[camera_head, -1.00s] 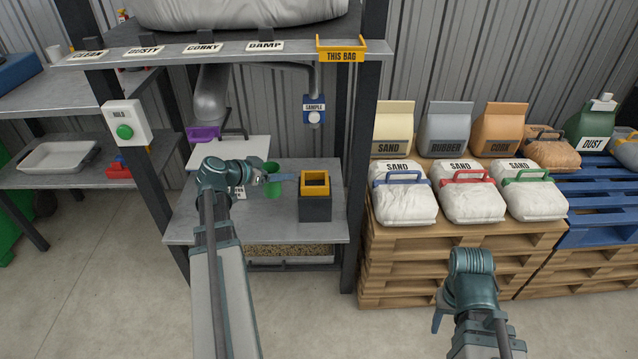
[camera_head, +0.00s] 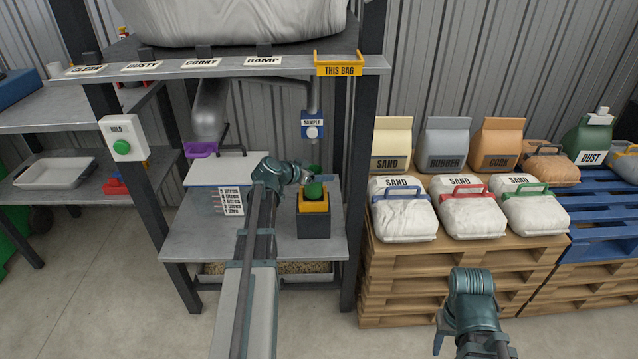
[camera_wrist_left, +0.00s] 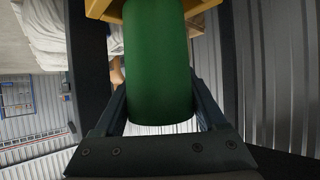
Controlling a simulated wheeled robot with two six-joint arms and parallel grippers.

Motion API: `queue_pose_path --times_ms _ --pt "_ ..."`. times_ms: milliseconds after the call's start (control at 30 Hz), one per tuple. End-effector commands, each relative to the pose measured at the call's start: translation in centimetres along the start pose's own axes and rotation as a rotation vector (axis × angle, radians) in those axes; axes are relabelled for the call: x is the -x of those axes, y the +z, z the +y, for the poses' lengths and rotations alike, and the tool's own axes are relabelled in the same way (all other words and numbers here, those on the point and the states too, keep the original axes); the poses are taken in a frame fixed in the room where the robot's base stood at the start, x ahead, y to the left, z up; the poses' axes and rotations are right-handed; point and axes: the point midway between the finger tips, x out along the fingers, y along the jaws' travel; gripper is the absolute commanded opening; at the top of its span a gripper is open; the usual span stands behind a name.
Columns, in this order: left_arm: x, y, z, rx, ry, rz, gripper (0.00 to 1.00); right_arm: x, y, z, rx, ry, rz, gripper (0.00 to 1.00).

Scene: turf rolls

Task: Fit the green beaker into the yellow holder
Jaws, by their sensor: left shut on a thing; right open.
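The green beaker (camera_head: 315,191) is held by my left gripper (camera_head: 312,179) over the yellow holder (camera_head: 314,208), which has a dark box-shaped base on the grey bench. The beaker covers the holder's opening in the head view; I cannot tell whether its lower end is inside. In the left wrist view the beaker (camera_wrist_left: 158,65) sits between the two fingers (camera_wrist_left: 160,110), with the holder's yellow rim (camera_wrist_left: 103,9) at the top edge, partly hidden by the beaker. My right gripper (camera_head: 440,334) is open and empty at the lower right, away from the bench.
A white board marked in litres (camera_head: 231,202) stands on the bench left of the holder. A dark post (camera_head: 358,150) rises just right of it. A blue SAMPLE box (camera_head: 313,126) hangs above. White sand bags (camera_head: 404,215) lie on a pallet to the right.

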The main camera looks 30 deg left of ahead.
Motion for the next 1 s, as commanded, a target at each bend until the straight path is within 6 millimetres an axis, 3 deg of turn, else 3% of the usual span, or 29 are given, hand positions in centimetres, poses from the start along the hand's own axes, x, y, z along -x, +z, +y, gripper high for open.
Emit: queue_pose_path --times_ms 300,700,733,867,1000 --pt "-1.7 3.1 0.0 0.000 0.000 0.000 0.12 -3.6 -0.2 -0.2 0.002 0.006 0.000 0.50" --pt "-1.8 3.3 0.0 0.000 0.000 0.000 0.12 -3.7 -0.2 -0.2 0.002 0.007 0.000 0.50" --pt "-1.8 3.3 0.0 0.000 0.000 0.000 0.75 -3.7 -0.2 -0.2 0.002 0.007 0.000 0.50" --pt "-1.7 3.2 0.0 0.000 0.000 0.000 0.99 -3.6 -0.2 -0.2 0.002 0.007 0.000 0.50" --pt "-1.7 3.2 0.0 0.000 0.000 0.000 1.00 -3.6 -0.2 -0.2 0.002 0.007 0.000 0.50"
